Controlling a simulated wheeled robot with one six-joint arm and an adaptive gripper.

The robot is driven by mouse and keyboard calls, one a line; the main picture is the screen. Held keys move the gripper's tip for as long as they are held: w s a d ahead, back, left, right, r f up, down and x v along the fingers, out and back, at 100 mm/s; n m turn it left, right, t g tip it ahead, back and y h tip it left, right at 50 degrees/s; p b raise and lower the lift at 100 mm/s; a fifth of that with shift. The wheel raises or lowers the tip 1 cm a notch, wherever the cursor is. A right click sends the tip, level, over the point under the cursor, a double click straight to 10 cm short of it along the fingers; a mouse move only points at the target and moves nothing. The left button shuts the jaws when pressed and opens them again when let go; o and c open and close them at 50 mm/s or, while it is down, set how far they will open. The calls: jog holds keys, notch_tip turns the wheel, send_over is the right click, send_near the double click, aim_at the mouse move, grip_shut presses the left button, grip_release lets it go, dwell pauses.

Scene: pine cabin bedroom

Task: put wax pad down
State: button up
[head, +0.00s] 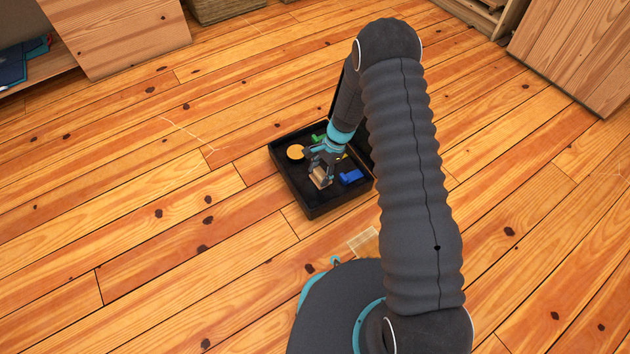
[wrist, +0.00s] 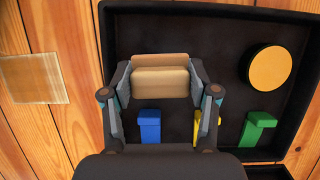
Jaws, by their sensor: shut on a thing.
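The wax pad, a tan block (wrist: 160,82), sits between the fingers of my gripper (wrist: 160,90) in the wrist view. In the head view the tan block (head: 320,178) shows at the fingertips of my gripper (head: 322,165), over the near left part of a black tray (head: 318,207). My gripper is shut on the block. I cannot tell whether the block touches the tray floor. The tray's rim runs around it in the wrist view (wrist: 215,15).
In the tray lie a round yellow-orange disc (wrist: 270,67), a blue piece (wrist: 149,127), a green piece (wrist: 257,128) and a yellow piece (wrist: 206,128) partly hidden by a finger. A pale square (wrist: 32,78) lies on the wooden floor outside the tray.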

aim_at(315, 180)
jog(key=shift+w+a+f, duration=0.3)
jog(key=shift+a+f, duration=0.35)
jog(key=shift+a, duration=0.2)
jog(key=shift+f+b, duration=0.4)
jog(key=shift+f, duration=1.45)
jog(key=shift+f, duration=0.15)
jog(key=o, duration=1)
